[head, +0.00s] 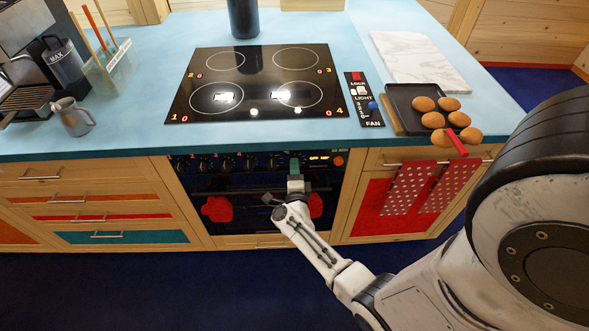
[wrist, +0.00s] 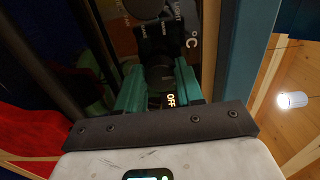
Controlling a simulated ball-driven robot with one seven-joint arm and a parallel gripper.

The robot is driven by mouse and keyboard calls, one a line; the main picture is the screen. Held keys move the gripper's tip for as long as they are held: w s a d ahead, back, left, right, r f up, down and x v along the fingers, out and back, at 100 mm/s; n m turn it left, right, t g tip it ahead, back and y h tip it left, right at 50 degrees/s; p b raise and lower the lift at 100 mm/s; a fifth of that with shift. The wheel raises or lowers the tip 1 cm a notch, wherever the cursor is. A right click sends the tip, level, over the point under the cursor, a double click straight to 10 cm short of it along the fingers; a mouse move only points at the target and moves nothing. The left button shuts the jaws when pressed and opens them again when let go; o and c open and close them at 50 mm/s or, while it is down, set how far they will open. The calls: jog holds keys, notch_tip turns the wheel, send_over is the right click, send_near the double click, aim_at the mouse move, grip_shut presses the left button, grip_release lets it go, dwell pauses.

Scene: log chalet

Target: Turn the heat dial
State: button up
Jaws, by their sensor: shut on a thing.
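My gripper (head: 294,167) is at the right part of the oven's black control panel (head: 262,163), under the counter edge in the head view. In the wrist view its green fingers (wrist: 160,68) are shut on a dark dial (wrist: 159,78), one finger on each side. White "OFF" lettering and a "°C" mark show close to the dial. The fingers and wrist hide the dial in the head view. Its exact setting cannot be read.
A black hob (head: 258,111) lies in the blue counter (head: 150,55) above the oven. A tray (head: 401,102) with several buns stands at the right. Several other knobs (head: 204,164) line the panel. Red dotted towels (head: 408,187) hang right of the oven.

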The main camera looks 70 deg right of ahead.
dwell(0.3)
jog(key=o, duration=1)
jog(key=shift+o, duration=0.2)
jog(key=shift+a, duration=0.1)
jog(key=v, duration=1)
jog(key=shift+s+a, duration=0.15)
jog(key=shift+a, duration=0.15)
